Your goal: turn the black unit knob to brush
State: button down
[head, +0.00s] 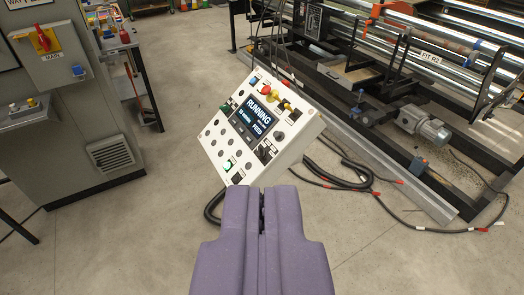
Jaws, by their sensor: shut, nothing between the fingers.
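A white control panel (296,146) hangs tilted in the middle of the head view. Black knobs show right of its screen: one higher up (280,136) and a larger one (264,153) below it. Their small labels cannot be read, so I cannot tell which is the unit knob or where it points. The panel's screen (257,117) shows "RUNNING" and "FEED". My purple gripper (262,191) is shut and empty at the bottom centre. Its tips overlap the panel's lower edge in the picture; contact cannot be told.
The panel also has a red-yellow button (267,89), a lit green button (228,165) and several small dark buttons. A grey cabinet (75,115) stands at left. A roller machine (430,60) with a motor fills the upper right. Black cables (345,178) lie on the floor.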

aim_at(261, 153)
jog(key=i+l+z, duration=0.15)
jog(key=i+z, duration=0.15)
jog(key=i, duration=0.5)
jog(key=i+z, duration=0.35)
jog(key=i, duration=0.4)
